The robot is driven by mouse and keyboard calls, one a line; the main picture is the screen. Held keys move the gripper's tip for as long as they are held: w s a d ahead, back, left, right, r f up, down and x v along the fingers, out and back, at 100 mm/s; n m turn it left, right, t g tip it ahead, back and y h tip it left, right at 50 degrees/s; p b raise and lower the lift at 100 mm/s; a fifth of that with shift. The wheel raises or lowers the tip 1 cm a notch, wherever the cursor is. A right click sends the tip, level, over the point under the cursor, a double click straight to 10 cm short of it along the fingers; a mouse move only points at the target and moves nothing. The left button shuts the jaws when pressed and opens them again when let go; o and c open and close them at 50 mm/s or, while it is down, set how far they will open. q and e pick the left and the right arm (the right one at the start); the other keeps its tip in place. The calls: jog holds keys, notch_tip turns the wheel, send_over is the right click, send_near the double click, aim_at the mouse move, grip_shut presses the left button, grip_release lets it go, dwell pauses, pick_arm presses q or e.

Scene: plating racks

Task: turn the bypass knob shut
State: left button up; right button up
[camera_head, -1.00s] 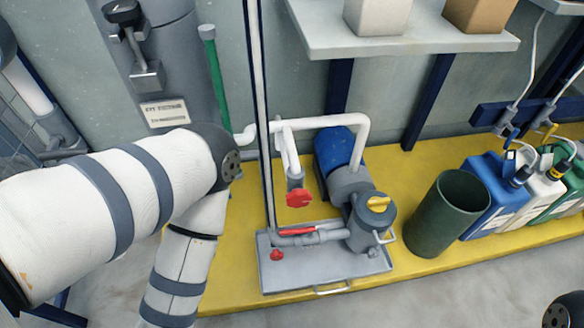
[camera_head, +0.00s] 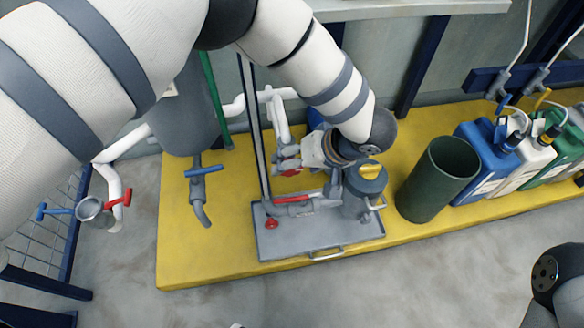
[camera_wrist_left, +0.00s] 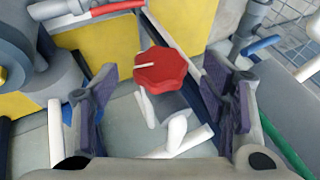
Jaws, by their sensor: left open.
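A red lobed knob (camera_wrist_left: 160,70) with a white pointer line sits on a pipe in the middle of the left wrist view. In the head view this red knob (camera_head: 291,165) is partly hidden by my left gripper (camera_head: 293,158). In the left wrist view my left gripper (camera_wrist_left: 162,85) is open, with one dark finger on each side of the knob and visible gaps to both. I cannot tell how far the fingertips are from it in depth. My right gripper is not in view; only part of my right arm shows at the lower right.
A red-handled valve (camera_head: 292,199) and a small red knob (camera_head: 271,222) are on the grey tray (camera_head: 320,244). A yellow-topped filter housing (camera_head: 365,190) stands close right of my left gripper. A dark green bin (camera_head: 437,180) and several canisters (camera_head: 490,150) stand farther right.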

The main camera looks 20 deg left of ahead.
aim_at(292, 176)
pick_arm(q)
jog(key=shift+x, duration=1.55)
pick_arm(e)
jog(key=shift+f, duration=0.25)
pick_arm(q)
jog(key=shift+c, duration=0.6)
jog(key=c, duration=1)
jog(key=shift+r+h+p, duration=0.25)
jog(key=shift+h+p, duration=0.05)
jog(key=shift+p, duration=0.4)
jog(key=shift+c, duration=0.2)
jog(key=t+h+p, duration=0.1)
jog(key=h+p, duration=0.1)
jog(key=p, duration=0.2)
jog(key=shift+a+r+n+t, duration=0.1)
jog(key=shift+n+t, duration=0.3)
jog(key=shift+t+h+p, duration=0.5)
jog(key=shift+h+p, duration=0.4)
jog(key=shift+p, duration=0.3)
jog(key=shift+s+f+n+t+h+p, duration=0.1)
jog(key=shift+f+n+t+h+p, duration=0.25)
jog(key=shift+h+p, duration=0.2)
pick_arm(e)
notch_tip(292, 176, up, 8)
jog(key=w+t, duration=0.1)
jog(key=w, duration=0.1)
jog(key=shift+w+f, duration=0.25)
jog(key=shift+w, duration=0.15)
